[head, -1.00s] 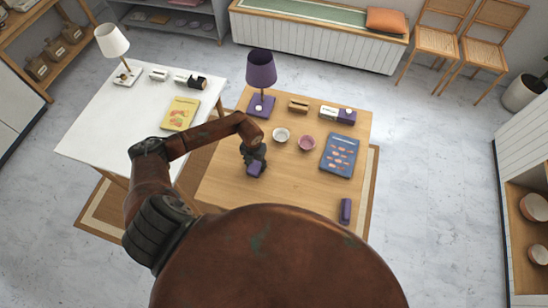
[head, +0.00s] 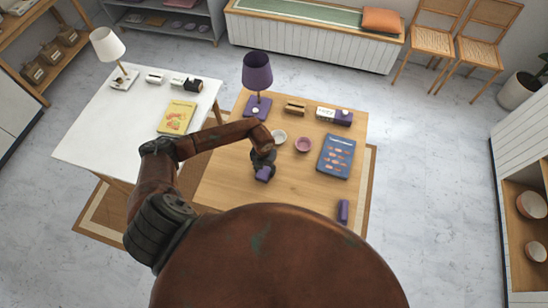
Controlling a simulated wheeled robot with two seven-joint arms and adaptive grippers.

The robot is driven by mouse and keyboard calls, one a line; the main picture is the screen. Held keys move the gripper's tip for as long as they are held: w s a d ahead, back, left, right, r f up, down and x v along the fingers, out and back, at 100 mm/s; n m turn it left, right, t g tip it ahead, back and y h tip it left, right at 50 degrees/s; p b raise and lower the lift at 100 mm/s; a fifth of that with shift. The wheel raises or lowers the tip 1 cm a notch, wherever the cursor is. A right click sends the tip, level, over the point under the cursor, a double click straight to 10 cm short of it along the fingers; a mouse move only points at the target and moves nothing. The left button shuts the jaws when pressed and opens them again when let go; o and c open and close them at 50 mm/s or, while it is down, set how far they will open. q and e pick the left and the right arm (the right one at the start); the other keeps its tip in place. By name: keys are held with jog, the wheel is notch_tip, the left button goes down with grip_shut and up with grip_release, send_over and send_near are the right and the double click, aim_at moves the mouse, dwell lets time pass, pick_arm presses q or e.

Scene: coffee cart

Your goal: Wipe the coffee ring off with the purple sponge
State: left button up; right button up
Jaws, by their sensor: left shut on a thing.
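The purple sponge (head: 263,174) is at the left-centre of the wooden table (head: 300,190), low at its surface. My left gripper (head: 263,165) is shut on the sponge from above; I cannot tell whether the sponge touches the wood. No coffee ring can be made out in this view; it may be too small, or hidden by the gripper, arm or sponge. My right gripper is not in view.
Near the gripper are a pale bowl (head: 279,137) and a pink bowl (head: 303,145). A blue book (head: 336,156), a purple lamp (head: 257,72) and a purple object (head: 343,211) also stand or lie on the table. The front middle is clear. A white table (head: 95,135) stands left.

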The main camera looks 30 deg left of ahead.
pick_arm(q)
jog(key=d, duration=0.3)
jog(key=shift+w+d, duration=0.1)
jog(key=shift+w, duration=0.2)
notch_tip(320, 180, up, 2)
jog(key=shift+r+p, duration=0.25)
jog(key=shift+p, duration=0.65)
jog(key=shift+r+p, duration=0.55)
jog(key=shift+r, duration=0.2)
jog(key=shift+r+p, duration=1.35)
jog(key=shift+r, duration=0.65)
